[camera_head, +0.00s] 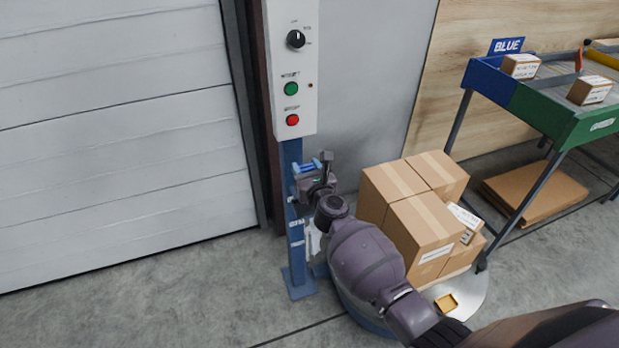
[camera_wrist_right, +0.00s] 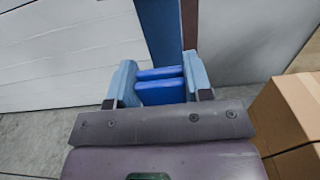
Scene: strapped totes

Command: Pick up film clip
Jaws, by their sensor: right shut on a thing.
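The film clip (camera_wrist_right: 160,92) is a bright blue piece in two parts with a dark gap between them. In the right wrist view it sits between the two light blue fingers of my right gripper (camera_wrist_right: 161,84), which is shut on it. In the head view my right gripper (camera_head: 312,167) is in front of the blue post, below the control box. The clip cannot be told apart from the blue fingers there. My left gripper is not in view.
The blue post (camera_head: 293,262) carries a control box (camera_head: 294,66) with a knob and green and red buttons. Stacked cartons (camera_head: 422,224) stand close to the right of my arm. A sorting table (camera_head: 540,108) is farther right. A shutter door (camera_head: 110,120) fills the left.

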